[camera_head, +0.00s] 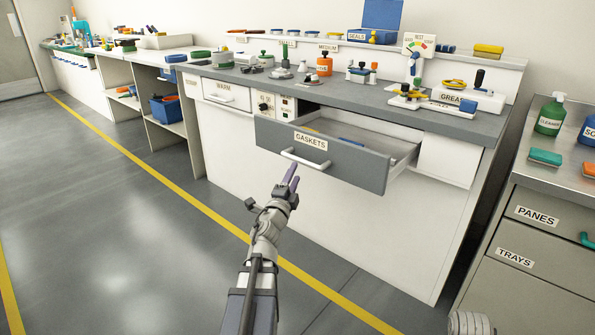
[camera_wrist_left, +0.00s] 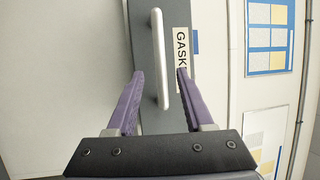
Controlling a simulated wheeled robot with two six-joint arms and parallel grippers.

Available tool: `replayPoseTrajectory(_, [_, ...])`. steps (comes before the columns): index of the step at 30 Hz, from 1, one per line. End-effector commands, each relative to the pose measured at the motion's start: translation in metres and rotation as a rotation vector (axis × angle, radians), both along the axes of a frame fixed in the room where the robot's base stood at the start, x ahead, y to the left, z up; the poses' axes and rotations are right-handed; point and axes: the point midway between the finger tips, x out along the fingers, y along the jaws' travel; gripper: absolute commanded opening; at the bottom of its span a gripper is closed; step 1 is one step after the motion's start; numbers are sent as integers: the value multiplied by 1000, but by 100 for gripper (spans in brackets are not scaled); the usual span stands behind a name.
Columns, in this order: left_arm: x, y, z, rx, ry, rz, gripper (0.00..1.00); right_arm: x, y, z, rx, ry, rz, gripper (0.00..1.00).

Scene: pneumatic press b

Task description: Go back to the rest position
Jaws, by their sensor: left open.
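The grey GASKETS drawer (camera_head: 340,160) is pulled open from the workbench, with a white bar handle (camera_head: 305,160) on its front. My left gripper (camera_head: 293,172) is in front of the drawer, its purple fingertips close to the left part of the handle. In the left wrist view the gripper (camera_wrist_left: 160,74) is open. The handle (camera_wrist_left: 157,45) shows between its spread fingers, with clear gaps on both sides. I cannot tell whether the fingertips reach around the bar or stop short of it. The right gripper is not in view.
The grey bench top (camera_head: 340,94) holds several tools and fittings. A cabinet with PANES (camera_head: 538,216) and TRAYS drawers stands close at the right. A blue bin (camera_head: 167,109) sits on a shelf at the left. The floor left of my arm is clear, crossed by a yellow line (camera_head: 190,200).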

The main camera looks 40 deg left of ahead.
Motion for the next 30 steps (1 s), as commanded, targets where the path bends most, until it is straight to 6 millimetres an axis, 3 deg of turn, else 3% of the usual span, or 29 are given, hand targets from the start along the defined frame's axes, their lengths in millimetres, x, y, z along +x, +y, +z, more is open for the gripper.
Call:
replayPoseTrajectory(20, [1,-8,-3,-40,7,10,52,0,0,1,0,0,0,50])
replayPoseTrajectory(23, [12,-23,-13,-158,31,45,52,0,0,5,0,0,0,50])
replayPoseTrajectory(26, [24,-53,-36,-343,89,97,52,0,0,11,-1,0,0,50])
replayPoseTrajectory(30, [28,-112,-82,-619,230,182,52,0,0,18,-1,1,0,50])
